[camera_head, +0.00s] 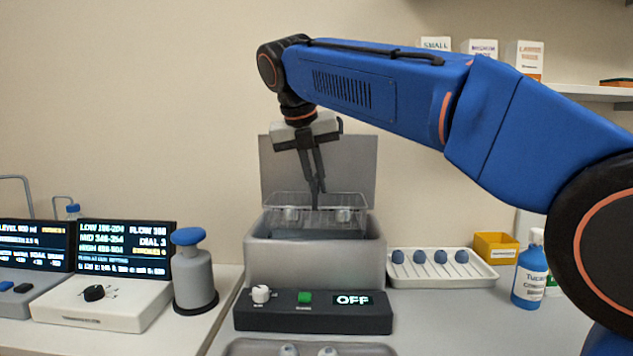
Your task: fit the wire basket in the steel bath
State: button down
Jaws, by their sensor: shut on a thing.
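The wire basket (335,221) is at the top of the steel bath (314,262), with its upper rim showing above the bath's walls. Its lower part is hidden by the bath's front wall, so I cannot tell whether it touches the bottom. Small pale items show inside the basket. My gripper (317,189) points down from above, with its dark fingers together at the basket, shut on it. The bath's raised grey lid or back panel (358,165) stands upright behind.
A control box (312,320) reading OFF stands in front of the bath. A white tray (480,277) with several dark-blue round items, a yellow bin (496,246) and a blue bottle (530,270) are at the right. A grey canister (194,277) and display units (125,250) are at the left.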

jog(key=shift+f, duration=3)
dwell(5.0)
